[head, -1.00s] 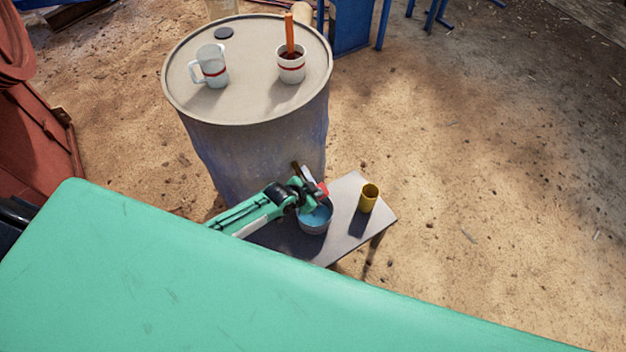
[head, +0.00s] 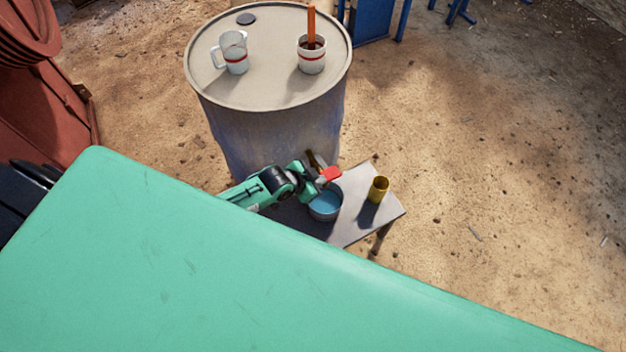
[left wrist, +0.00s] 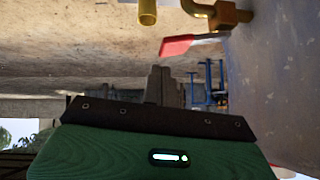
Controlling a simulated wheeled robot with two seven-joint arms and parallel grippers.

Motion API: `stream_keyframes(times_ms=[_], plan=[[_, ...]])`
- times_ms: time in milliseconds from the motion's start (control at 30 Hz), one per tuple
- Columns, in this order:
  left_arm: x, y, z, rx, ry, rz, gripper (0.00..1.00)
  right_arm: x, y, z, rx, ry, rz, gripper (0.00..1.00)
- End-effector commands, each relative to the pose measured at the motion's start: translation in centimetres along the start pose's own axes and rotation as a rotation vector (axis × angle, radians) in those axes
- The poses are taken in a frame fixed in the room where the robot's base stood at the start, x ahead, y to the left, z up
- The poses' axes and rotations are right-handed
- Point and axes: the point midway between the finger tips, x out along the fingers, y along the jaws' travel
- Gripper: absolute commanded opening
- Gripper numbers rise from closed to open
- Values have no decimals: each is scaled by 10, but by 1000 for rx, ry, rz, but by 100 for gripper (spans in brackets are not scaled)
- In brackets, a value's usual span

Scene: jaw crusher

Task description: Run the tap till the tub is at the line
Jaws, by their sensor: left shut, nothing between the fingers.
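The tub (head: 326,206) stands on a small grey table (head: 350,222) below the drum, with blue water in it. I cannot make out its line or a stream. The tap's red handle (head: 330,174) shows just above the tub. In the left wrist view the red handle (left wrist: 188,45) is by the brass tap (left wrist: 232,15) on the drum wall. My left gripper (head: 321,181) is beside the handle in the head view. In the left wrist view its fingers (left wrist: 160,85) are shut and empty, apart from the handle. My right gripper is out of view.
A yellow cup (head: 378,189) stands right of the tub. The drum (head: 275,95) carries a white jug (head: 234,54), a mug (head: 311,58) with an orange stick, and a dark disc (head: 246,19). A green surface (head: 200,270) fills the foreground.

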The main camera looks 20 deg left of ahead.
Motion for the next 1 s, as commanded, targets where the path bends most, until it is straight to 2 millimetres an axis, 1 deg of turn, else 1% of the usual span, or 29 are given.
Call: stream_keyframes(times_ms=[100,300,467,1000], plan=[[-15,1,1,2,1,0,0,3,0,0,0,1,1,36],[-28,1,0,1,2,0,0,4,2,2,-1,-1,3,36],[-31,1,-1,1,2,0,0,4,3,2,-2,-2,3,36],[-30,2,0,0,2,0,0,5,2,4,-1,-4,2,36]])
